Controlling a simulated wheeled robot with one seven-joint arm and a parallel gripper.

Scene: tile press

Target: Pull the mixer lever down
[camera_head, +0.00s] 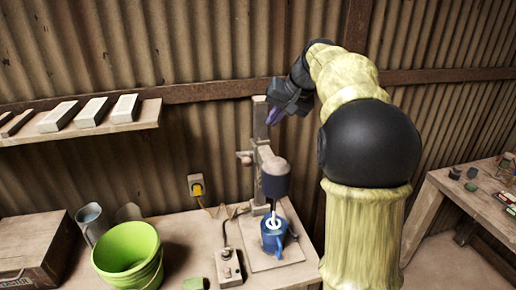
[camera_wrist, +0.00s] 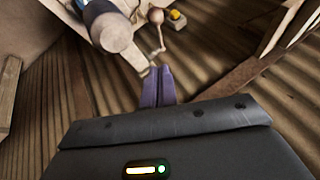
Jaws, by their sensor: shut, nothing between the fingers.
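The mixer stands on the bench in the head view, with a wooden post (camera_head: 260,125), a dark cylindrical head (camera_head: 276,179) and a blue mug (camera_head: 273,238) below it. Its lever has a round wooden knob (camera_head: 243,156) left of the post; the knob also shows in the wrist view (camera_wrist: 156,15) at the end of a thin rod. My gripper (camera_head: 274,116) is high beside the upper post, above the knob and apart from it. In the wrist view its purple fingers (camera_wrist: 157,86) are together and empty, pointing towards the mixer.
A green bucket (camera_head: 128,255), a metal jug (camera_head: 91,222) and a wooden box (camera_head: 34,252) stand left on the bench. A switch box (camera_head: 228,267) lies before the mixer. A shelf (camera_head: 80,131) with blocks juts from the corrugated wall. Another table (camera_head: 450,187) is right.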

